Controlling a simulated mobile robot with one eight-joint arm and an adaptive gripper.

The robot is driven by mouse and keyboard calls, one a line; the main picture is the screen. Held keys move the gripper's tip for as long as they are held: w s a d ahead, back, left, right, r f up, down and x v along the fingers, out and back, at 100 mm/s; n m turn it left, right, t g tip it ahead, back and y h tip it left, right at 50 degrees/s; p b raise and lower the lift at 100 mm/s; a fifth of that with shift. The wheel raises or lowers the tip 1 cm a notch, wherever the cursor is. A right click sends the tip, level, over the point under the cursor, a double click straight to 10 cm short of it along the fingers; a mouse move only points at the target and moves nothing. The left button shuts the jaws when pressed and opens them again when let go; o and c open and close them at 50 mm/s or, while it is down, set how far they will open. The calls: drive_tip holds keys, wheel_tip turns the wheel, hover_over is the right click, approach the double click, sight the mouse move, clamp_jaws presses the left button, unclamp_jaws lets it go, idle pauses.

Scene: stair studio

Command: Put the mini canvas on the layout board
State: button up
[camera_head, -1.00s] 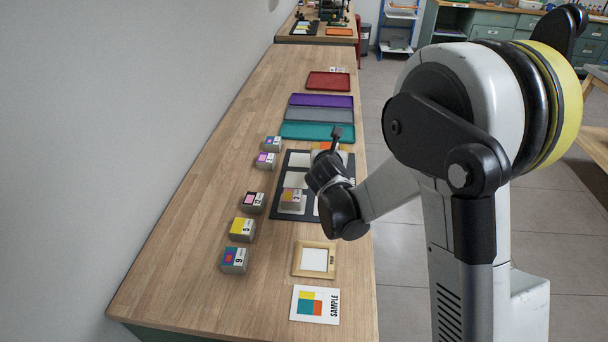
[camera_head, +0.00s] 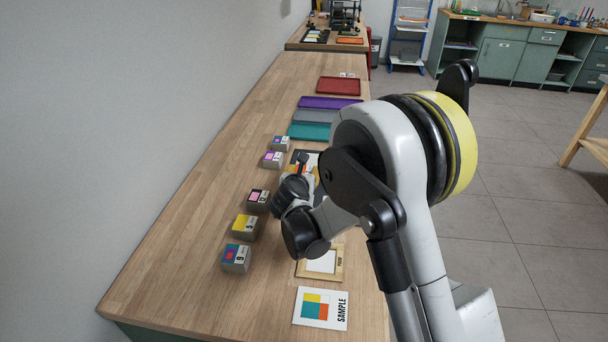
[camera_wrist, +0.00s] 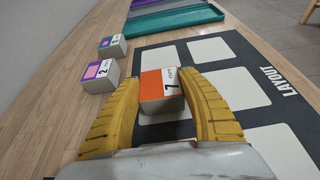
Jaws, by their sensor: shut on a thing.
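My gripper (camera_wrist: 163,92) is shut on an orange-topped block (camera_wrist: 157,86) marked 7, a mini canvas, with one yellow finger on each side. The block is over the black layout board (camera_wrist: 246,122), which has white squares and the word LAYOUT. It overlaps a white square in the wrist view; I cannot tell whether it touches the board. In the head view my gripper (camera_head: 302,168) is over the board (camera_head: 294,158), and my arm hides most of the board.
Several numbered blocks stand left of the board, including a yellow one (camera_head: 245,226) and a blue one (camera_head: 236,257). A teal tray (camera_head: 311,132) lies beyond the board. A wooden frame (camera_head: 336,277) and a SAMPLE card (camera_head: 320,308) lie nearer. The table's left side is clear.

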drive_tip(key=o, duration=1.1)
drive_tip(key=shift+f, duration=0.1)
